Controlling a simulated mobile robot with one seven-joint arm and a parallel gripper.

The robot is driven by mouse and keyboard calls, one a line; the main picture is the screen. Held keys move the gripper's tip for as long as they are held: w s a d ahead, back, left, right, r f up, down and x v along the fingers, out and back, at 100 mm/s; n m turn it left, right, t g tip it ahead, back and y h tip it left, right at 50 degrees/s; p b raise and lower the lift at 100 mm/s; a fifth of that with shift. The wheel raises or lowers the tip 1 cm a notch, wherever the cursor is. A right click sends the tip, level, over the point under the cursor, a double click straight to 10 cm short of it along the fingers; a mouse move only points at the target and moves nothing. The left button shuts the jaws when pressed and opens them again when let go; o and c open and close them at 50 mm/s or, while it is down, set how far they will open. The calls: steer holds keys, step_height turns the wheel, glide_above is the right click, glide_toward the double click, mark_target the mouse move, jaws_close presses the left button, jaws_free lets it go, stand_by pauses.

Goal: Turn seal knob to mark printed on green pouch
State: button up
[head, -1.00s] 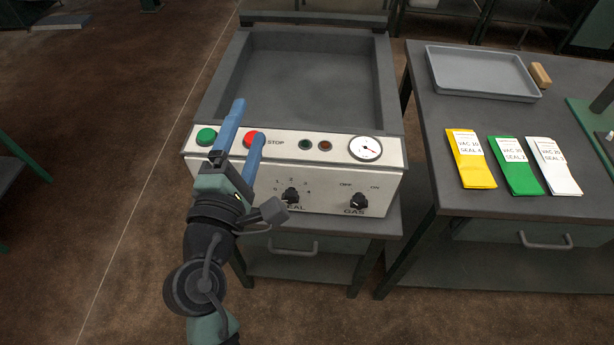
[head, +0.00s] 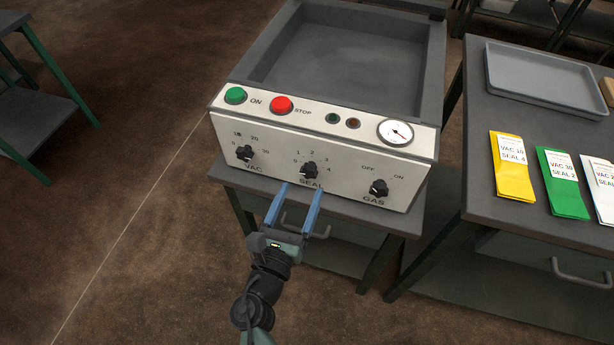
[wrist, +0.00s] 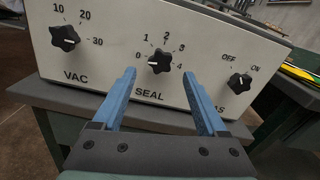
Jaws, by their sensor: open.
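The black seal knob (head: 309,170) is in the middle of the machine's white front panel, with marks 0 to 4 around it. In the wrist view the seal knob (wrist: 158,61) has a white pointer line that seems to face left, near 0. The green pouch (head: 563,183) lies on the right table, its label reading VAC 30, SEAL 2. My gripper (head: 300,191) has two blue fingers, open and empty, just in front of and below the seal knob. In the wrist view the fingers (wrist: 160,78) lie either side below the knob, apart from it.
The VAC knob (head: 244,153) is left and the GAS knob (head: 378,188) right of the seal knob. Above are a green button (head: 236,95), a red button (head: 281,105) and a gauge (head: 395,132). A yellow pouch (head: 512,167) and a white pouch (head: 602,186) flank the green one.

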mark_target(308, 176)
steer(key=x, duration=0.5)
jaws_close()
stand_by(0.3)
